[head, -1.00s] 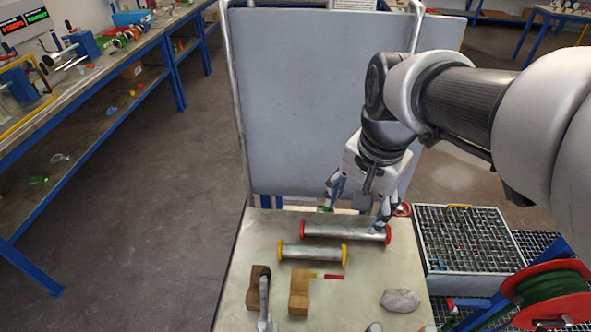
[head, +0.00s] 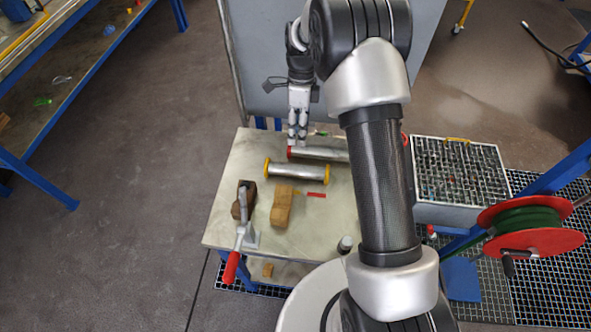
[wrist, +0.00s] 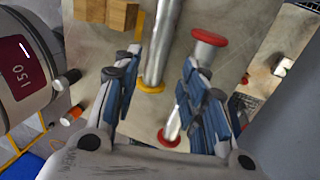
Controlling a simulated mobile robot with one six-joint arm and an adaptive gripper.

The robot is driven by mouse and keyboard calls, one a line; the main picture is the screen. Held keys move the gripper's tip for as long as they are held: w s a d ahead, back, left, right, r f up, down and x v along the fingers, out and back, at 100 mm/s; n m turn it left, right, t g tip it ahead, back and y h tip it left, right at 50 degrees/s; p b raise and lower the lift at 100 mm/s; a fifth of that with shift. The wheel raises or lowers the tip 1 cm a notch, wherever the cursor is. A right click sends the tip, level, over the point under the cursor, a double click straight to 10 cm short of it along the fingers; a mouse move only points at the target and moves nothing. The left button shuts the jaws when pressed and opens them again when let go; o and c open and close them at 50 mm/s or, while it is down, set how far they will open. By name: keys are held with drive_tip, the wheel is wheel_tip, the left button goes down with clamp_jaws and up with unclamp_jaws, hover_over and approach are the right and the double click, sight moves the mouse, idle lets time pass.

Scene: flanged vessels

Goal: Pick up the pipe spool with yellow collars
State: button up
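The pipe spool with yellow collars (head: 297,172) lies on the table, a grey pipe with a yellow collar at each end. In the wrist view its pipe (wrist: 163,40) runs up from one yellow collar (wrist: 151,86), ahead of the fingers; its far end is out of view. A longer spool with red collars (head: 322,154) lies behind it, partly hidden by my arm. My gripper (head: 298,140) is near the red spool's left end. In the wrist view my gripper (wrist: 160,58) is open, with nothing held. The red spool (wrist: 172,124) passes behind its right finger.
Wooden blocks (head: 283,206) and a clamp with a red handle (head: 232,266) are at the table's front left. A grey grating-topped box (head: 457,175) and a red hose reel (head: 532,228) stand right. An upright grey panel (head: 268,95) rises behind the table.

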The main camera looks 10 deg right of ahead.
sight(297, 166)
drive_tip(key=b+x, duration=0.5)
drive_tip(key=x, duration=1)
drive_tip(key=shift+d+f, duration=0.1)
clamp_jaws()
drive_tip(key=shift+w, duration=0.1)
